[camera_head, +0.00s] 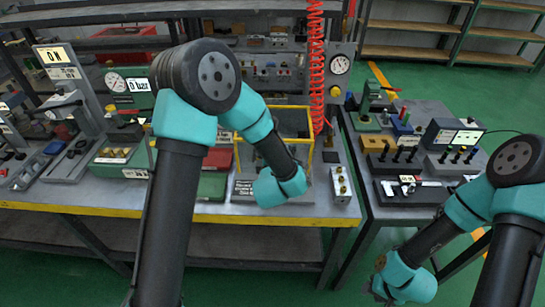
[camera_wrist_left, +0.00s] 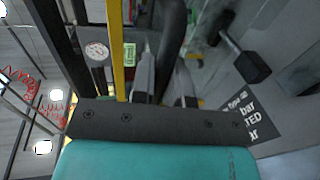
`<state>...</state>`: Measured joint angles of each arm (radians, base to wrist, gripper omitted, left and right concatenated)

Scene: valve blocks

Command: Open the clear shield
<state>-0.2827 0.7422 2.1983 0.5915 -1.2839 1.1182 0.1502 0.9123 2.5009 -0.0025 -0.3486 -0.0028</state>
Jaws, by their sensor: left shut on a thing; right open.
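The clear shield (camera_head: 311,150) is a see-through box with yellow edges on the bench, partly hidden behind my left arm. One yellow edge of it (camera_wrist_left: 118,45) shows in the left wrist view. My left gripper (camera_wrist_left: 165,78) is at the shield's front, its two grey fingers on either side of a dark bar (camera_wrist_left: 173,35), which looks like the shield's handle. The gripper is shut on it. In the head view, my left wrist hides the fingers. The shield looks closed, though this is partly hidden. My right gripper (camera_head: 384,290) is open and empty, low at the right, in front of the side bench.
A red coiled hose (camera_head: 316,60) hangs behind the shield. A gauge (camera_head: 340,65) is on the back panel. A block with brass fittings (camera_head: 341,185) stands right of the shield. A label plate (camera_wrist_left: 250,105) lies below my left gripper. The side bench (camera_head: 385,213) holds several tools.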

